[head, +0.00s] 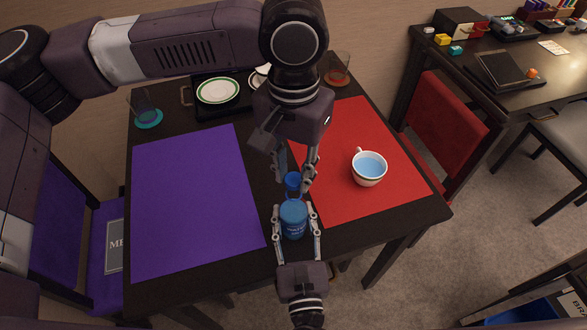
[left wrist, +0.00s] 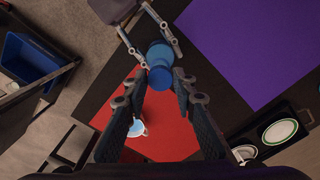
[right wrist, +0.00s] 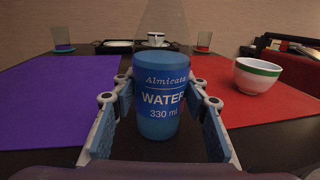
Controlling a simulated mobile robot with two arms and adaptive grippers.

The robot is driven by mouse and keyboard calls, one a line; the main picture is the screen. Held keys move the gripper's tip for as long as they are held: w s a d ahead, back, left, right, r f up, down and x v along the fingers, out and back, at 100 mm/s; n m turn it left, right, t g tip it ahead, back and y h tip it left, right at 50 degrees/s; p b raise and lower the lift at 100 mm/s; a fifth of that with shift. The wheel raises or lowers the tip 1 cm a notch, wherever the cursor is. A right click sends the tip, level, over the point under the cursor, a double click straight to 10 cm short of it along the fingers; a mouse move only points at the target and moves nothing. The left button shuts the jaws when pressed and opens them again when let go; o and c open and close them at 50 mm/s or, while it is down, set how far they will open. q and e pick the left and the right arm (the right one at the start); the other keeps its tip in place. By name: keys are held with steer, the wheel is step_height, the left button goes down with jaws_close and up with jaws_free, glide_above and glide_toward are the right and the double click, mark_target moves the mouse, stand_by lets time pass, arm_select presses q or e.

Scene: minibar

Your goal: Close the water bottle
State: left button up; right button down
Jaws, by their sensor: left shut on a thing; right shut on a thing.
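The water bottle (head: 294,219) stands upright near the table's front edge, between the two mats. Its blue label reads "WATER 330 ml" in the right wrist view (right wrist: 160,98), with a clear upper part above. My right gripper (head: 297,226) is shut on the bottle's body, one finger on each side. My left gripper (head: 294,178) comes down from above and is shut on the blue cap (head: 292,181). The cap is at the bottle's top; in the left wrist view the cap (left wrist: 160,82) overlaps the bottle (left wrist: 159,55). I cannot tell whether they touch.
A white cup of water (head: 369,169) stands on the red mat (head: 340,130), close right of the grippers. The purple mat (head: 190,200) is clear. A tray with a plate (head: 217,91) and glasses (head: 340,68) on coasters are at the back.

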arm_select(q)
steer(key=shift+f, duration=0.1)
steer(key=shift+f, duration=0.8)
steer(key=shift+f, duration=0.55)
